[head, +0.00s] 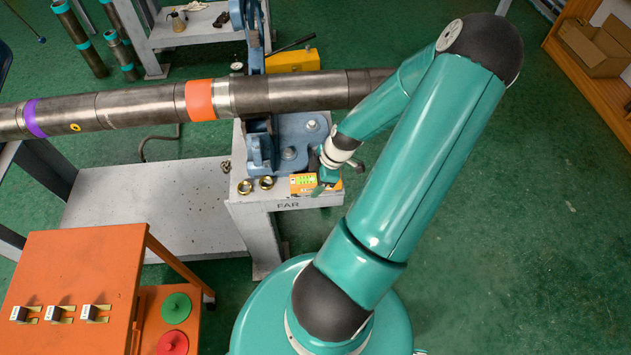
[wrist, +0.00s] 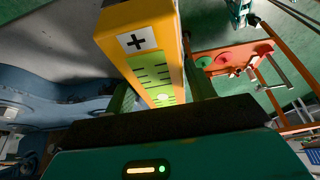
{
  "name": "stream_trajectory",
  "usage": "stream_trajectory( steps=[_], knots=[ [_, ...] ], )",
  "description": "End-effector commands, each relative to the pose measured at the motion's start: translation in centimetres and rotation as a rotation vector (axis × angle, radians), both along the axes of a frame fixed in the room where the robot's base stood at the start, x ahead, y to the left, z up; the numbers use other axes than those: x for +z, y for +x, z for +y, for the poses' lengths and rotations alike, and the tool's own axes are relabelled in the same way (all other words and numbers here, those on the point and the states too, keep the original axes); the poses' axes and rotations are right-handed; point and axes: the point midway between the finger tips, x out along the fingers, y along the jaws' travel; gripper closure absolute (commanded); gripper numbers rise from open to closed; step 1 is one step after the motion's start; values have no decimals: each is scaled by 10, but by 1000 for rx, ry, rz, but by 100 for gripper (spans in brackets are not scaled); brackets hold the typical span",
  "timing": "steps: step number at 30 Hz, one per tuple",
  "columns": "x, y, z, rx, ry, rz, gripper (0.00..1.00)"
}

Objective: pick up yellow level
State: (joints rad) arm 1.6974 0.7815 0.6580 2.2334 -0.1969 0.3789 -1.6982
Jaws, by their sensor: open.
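The yellow level (head: 302,184), with a green face, lies at the front edge of the grey vise stand marked FAR. In the wrist view the yellow level (wrist: 135,42) shows its black plus mark and a green scale with dark lines. My gripper (head: 325,181) is right at the level. In the wrist view my gripper (wrist: 161,92) is open, with one finger on each side of the level's near end. The right finger looks close to its side; I cannot tell whether either finger touches it.
A blue vise (head: 262,145) and long steel pipe (head: 300,92) stand behind the level. Two brass rings (head: 256,184) lie left of it on the stand. An orange cart (head: 75,290) is at lower left. Green floor at right is mostly clear.

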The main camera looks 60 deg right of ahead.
Motion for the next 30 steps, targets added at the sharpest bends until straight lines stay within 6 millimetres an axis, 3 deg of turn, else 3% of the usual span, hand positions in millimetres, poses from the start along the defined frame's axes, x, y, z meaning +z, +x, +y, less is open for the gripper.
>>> stream_trajectory(
  steps=[5,12,14,30],
  knots=[
    [0,0,0,0,0,0,45],
    [0,0,0,0,0,0,91],
    [0,0,0,1,-2,0,97],
    [4,0,0,1,-2,0,97]
  ],
)
